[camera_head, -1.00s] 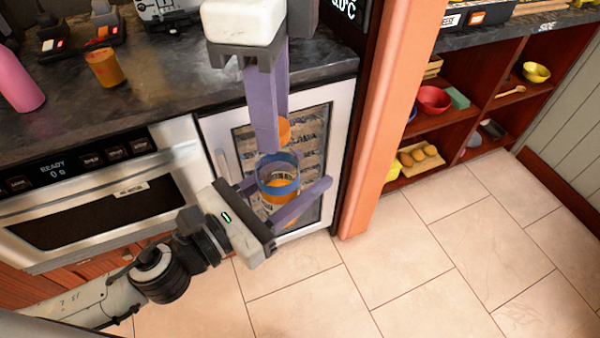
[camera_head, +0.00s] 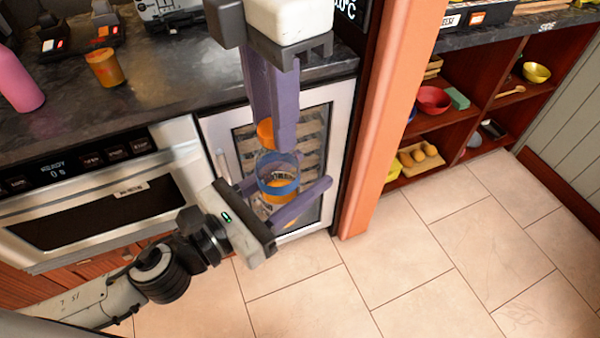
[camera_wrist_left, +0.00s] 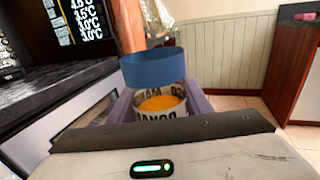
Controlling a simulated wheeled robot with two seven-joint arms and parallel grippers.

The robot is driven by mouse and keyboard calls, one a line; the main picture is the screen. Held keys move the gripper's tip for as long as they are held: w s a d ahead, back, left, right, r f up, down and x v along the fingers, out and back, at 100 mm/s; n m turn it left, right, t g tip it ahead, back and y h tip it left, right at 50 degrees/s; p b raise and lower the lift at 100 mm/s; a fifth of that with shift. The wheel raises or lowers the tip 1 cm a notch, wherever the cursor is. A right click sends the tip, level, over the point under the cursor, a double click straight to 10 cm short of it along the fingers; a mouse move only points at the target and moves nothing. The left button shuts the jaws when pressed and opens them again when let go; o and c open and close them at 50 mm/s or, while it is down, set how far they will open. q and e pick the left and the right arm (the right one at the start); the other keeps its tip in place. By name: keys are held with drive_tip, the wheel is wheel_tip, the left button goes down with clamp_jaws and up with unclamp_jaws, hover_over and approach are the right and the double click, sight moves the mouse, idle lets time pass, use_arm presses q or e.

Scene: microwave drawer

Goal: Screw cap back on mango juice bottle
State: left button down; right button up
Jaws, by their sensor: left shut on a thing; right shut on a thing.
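The mango juice bottle (camera_head: 278,193) is clear, with a blue band at its open top and orange juice inside. It shows in the left wrist view (camera_wrist_left: 160,103) with a lettered label. My left gripper (camera_head: 285,184) is shut around the bottle's sides and holds it up in front of the glass-door cabinet. My right gripper (camera_head: 277,138) comes down from above, shut on the orange cap (camera_head: 265,132). The cap is just above the bottle's mouth, slightly left of its centre, and looks apart from it. The fingers partly hide the cap.
The dark counter (camera_head: 180,95) stands behind, with an orange cup (camera_head: 104,68) and a pink bottle (camera_head: 18,82). A microwave drawer (camera_head: 110,200) is at left. An orange post (camera_head: 375,130) stands close on the right. The tiled floor (camera_head: 420,260) is clear.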

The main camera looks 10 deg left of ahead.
drive_tip(key=m, duration=0.2)
drive_tip(key=shift+m, duration=0.3)
drive_tip(key=o, duration=1.2)
wheel_tip(320, 180, up, 12)
